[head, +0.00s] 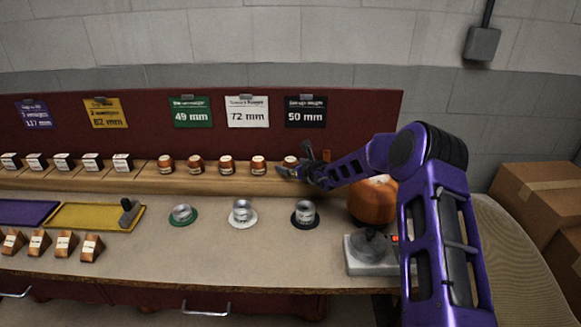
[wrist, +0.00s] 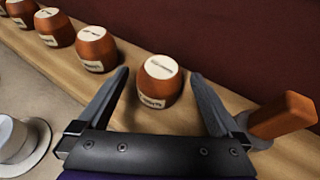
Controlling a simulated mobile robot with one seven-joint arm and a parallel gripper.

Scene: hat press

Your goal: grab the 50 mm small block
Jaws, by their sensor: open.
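Several small barrel-shaped orange-brown blocks with pale labelled tops stand in a row on a wooden ledge. The rightmost block (head: 290,161) is below the black 50 mm sign (head: 306,111); its own label is too small to read. In the wrist view this block (wrist: 160,82) stands upright between my two spread fingers, nearer their tips, with gaps on both sides. My gripper (head: 291,173) is open and empty; it also shows in the wrist view (wrist: 158,80). In the head view it partly hides the block's lower part.
An orange handle-like piece (wrist: 284,116) is close beside the right finger. The neighbouring block (wrist: 97,50) is left of the left finger. Metal cylinders on round bases, such as the black-based one (head: 305,212), stand on the table. A pumpkin-like object (head: 372,203) sits under my arm.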

